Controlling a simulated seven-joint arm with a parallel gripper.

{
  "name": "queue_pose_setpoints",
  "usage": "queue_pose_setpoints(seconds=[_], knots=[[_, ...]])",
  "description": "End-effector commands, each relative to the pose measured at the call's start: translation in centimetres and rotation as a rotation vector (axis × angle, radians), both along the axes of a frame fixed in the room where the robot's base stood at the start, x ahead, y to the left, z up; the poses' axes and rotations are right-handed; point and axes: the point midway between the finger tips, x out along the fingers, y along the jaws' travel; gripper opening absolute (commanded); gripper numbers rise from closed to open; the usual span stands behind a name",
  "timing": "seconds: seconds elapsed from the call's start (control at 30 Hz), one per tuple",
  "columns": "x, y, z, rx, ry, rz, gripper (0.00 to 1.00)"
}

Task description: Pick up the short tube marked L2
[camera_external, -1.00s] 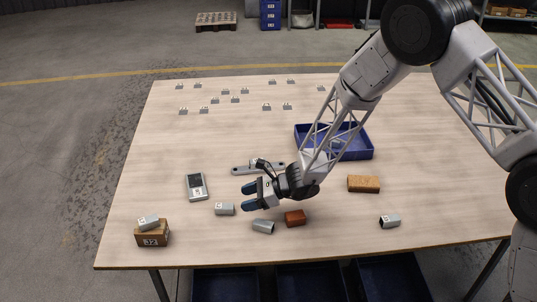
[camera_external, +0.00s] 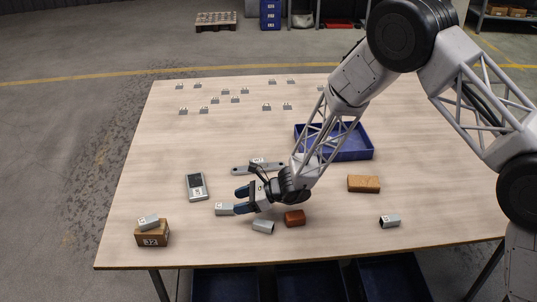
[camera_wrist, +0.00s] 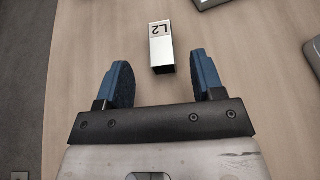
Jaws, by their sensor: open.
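The short tube marked L2 (camera_wrist: 162,48) is a grey, square-sided piece lying on the table, with its white label facing up in the wrist view. It lies just ahead of my gripper (camera_wrist: 158,82), roughly between the lines of the two blue fingers, a little beyond the fingertips. In the external view the tube (camera_external: 223,209) lies just left of my gripper (camera_external: 241,200). My gripper is open and empty, low over the table and pointing left. The near finger is close to the tube's right end; I cannot tell whether they touch.
Another tube (camera_external: 263,227) and a red-brown block (camera_external: 295,218) lie near my gripper. A tube (camera_external: 149,221) rests on a box marked 32 (camera_external: 152,239). A grey meter (camera_external: 196,187) and a flat bar (camera_external: 240,170) lie behind. A blue tray (camera_external: 358,155) stands at the right.

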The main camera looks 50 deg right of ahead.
Motion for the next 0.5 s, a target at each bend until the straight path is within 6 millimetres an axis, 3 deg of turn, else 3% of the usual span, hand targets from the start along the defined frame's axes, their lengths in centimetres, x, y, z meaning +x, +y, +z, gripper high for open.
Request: queue_pose_setpoints(seconds=[0.5], knots=[[0.61,0.56,-0.42,0.000,0.000,0.000,0.62]])
